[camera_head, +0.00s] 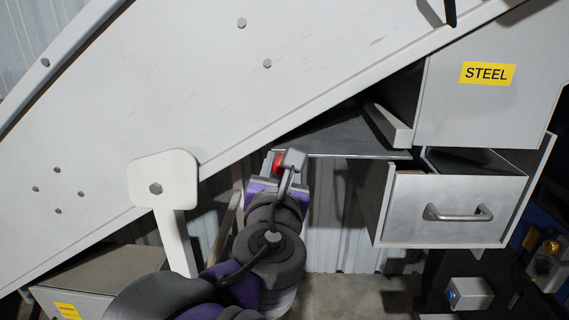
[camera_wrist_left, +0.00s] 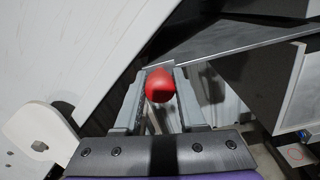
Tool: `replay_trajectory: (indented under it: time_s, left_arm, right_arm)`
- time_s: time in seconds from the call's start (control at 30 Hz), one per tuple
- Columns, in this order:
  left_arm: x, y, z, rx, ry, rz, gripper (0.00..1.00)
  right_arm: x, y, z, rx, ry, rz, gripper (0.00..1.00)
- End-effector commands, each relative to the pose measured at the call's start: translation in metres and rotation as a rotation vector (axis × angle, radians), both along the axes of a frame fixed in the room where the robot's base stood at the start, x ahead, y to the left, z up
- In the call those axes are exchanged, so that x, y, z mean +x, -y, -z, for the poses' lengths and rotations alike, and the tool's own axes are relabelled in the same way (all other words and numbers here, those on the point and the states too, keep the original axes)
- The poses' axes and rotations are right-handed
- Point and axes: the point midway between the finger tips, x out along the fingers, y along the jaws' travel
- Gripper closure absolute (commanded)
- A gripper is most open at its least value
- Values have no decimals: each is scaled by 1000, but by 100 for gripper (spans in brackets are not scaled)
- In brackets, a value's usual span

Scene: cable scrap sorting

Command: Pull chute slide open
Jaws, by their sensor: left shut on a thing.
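The chute slide (camera_head: 345,138) is a flat dark grey plate under the sloping white chute, sticking out to the left of the STEEL box. A red ball knob (camera_head: 279,162) is at its left end. In the wrist view the knob (camera_wrist_left: 159,85) sits between the two grey fingers of my left gripper (camera_wrist_left: 160,92), with the slide plate (camera_wrist_left: 235,45) behind it. My left gripper (camera_head: 283,165) is shut on the knob, and its fingers partly hide the knob in the head view. My right gripper is not in view.
The white sloping chute (camera_head: 210,80) runs above my left arm. A white bracket (camera_head: 165,185) stands to its left. The grey STEEL box (camera_head: 490,110) is at the right, above an open drawer (camera_head: 460,205) with a metal handle. Another grey box (camera_head: 90,275) is at lower left.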

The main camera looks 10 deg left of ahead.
Motion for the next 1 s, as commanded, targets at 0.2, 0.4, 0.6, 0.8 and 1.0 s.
replay_trajectory:
  time_s: [0.2, 0.4, 0.6, 0.8, 1.0]
  left_arm:
    - [0, -2, 0, 1, 1, -6, 31]
    - [0, -1, 0, 1, 1, -4, 31]
    - [-10, 0, 0, 0, 0, -1, 31]
    - [-50, 2, 2, 0, -1, 4, 31]
    - [-87, 3, 1, 0, -1, 2, 31]
  right_arm:
    - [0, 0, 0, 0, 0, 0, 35]
    - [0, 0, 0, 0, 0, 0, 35]
    - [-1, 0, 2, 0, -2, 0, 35]
    - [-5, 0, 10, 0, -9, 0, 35]
    - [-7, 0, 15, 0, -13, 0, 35]
